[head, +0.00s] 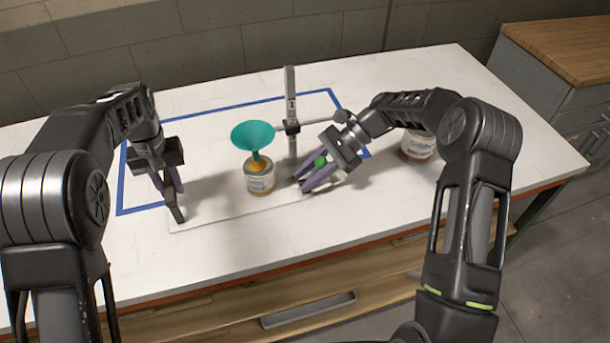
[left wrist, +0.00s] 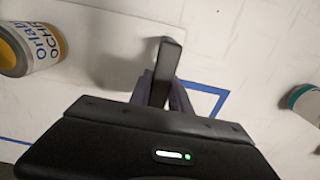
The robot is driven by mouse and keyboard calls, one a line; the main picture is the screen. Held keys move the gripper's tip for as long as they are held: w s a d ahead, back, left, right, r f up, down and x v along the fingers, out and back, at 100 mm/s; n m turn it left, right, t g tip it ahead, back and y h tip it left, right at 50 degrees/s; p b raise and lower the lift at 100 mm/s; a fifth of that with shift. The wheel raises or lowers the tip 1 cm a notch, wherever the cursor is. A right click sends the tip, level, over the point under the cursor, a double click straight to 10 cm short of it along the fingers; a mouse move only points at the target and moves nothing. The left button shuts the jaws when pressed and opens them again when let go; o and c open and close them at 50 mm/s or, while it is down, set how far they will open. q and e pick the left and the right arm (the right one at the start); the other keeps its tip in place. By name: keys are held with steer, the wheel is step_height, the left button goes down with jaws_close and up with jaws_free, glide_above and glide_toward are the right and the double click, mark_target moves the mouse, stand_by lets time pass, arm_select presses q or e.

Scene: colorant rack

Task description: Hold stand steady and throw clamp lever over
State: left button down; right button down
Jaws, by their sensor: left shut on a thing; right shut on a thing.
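The stand has an upright grey post (head: 290,100) with a dark clamp and a side arm, on a flat white base plate (head: 205,221). My left gripper (head: 174,200) is low at the plate's left end, shut on a dark upright bar (left wrist: 169,58), which shows between its fingers in the left wrist view (left wrist: 163,92). My right gripper (head: 312,182) is low just right of the post. A green ball knob (head: 320,161), apparently the lever's, sits between its fingers; the fingers hide the rest. A teal funnel (head: 252,135) sits over an ochre can (head: 260,183) on the plate.
A sienna can (head: 417,148) stands at right behind my right arm. A teal-and-white can (left wrist: 307,102) is at the right of the left wrist view. Blue tape (head: 230,106) outlines an area on the white table (head: 440,75). The table's front is clear.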

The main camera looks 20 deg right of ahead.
arm_select(q)
steer(key=shift+a, duration=0.1)
arm_select(e)
steer(key=shift+d+f+y, duration=0.1)
steer(key=shift+d+y, duration=0.15)
steer(key=shift+y, duration=0.15)
steer(key=c, duration=1.1)
jaws_free()
step_height(320, 180, up, 10)
arm_select(q)
steer(key=c, duration=1.1)
jaws_free()
steer(key=shift+r, duration=0.1)
